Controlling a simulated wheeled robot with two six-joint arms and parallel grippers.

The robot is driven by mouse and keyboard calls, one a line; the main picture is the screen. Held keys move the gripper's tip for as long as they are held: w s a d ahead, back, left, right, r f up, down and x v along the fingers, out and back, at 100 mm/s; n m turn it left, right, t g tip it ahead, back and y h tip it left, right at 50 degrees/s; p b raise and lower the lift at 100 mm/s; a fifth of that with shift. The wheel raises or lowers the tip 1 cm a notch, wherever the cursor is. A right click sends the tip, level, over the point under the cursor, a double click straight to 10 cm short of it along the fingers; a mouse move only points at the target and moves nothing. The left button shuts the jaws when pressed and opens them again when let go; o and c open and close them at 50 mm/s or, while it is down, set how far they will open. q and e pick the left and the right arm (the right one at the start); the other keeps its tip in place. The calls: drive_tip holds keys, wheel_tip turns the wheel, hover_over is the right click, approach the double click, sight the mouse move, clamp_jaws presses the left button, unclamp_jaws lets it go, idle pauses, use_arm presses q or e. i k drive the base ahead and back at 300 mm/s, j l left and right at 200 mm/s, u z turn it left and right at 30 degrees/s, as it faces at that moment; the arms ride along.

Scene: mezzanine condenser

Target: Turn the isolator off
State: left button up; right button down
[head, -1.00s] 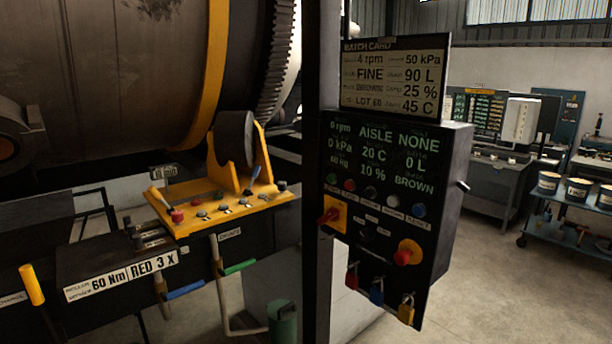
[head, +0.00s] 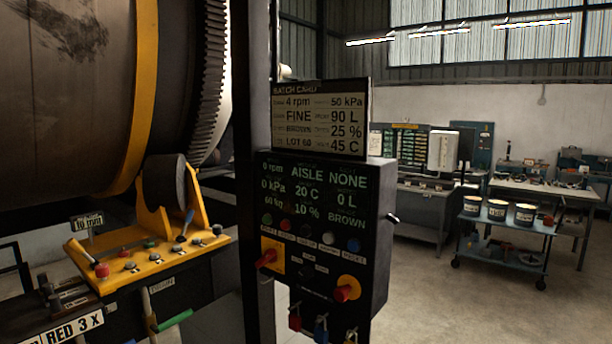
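Red, blue and yellow padlocks (head: 321,328) hang below. The handle labels are too small to read. Neither of my grippers is in view.
A batch card (head: 320,117) stands on top of the box. A large drum (head: 70,110) and a yellow lever panel (head: 145,260) are at left. A blue trolley with tubs (head: 500,232) and workbenches stand at right. The floor right of the box is clear.

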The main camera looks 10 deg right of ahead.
sight(270, 256)
drive_tip(key=i+l, duration=0.35)
drive_tip(key=i, duration=0.15)
drive_tip(key=i+l, duration=0.4)
drive_tip(key=i+j+u, duration=0.05)
drive_tip(key=i, duration=0.05)
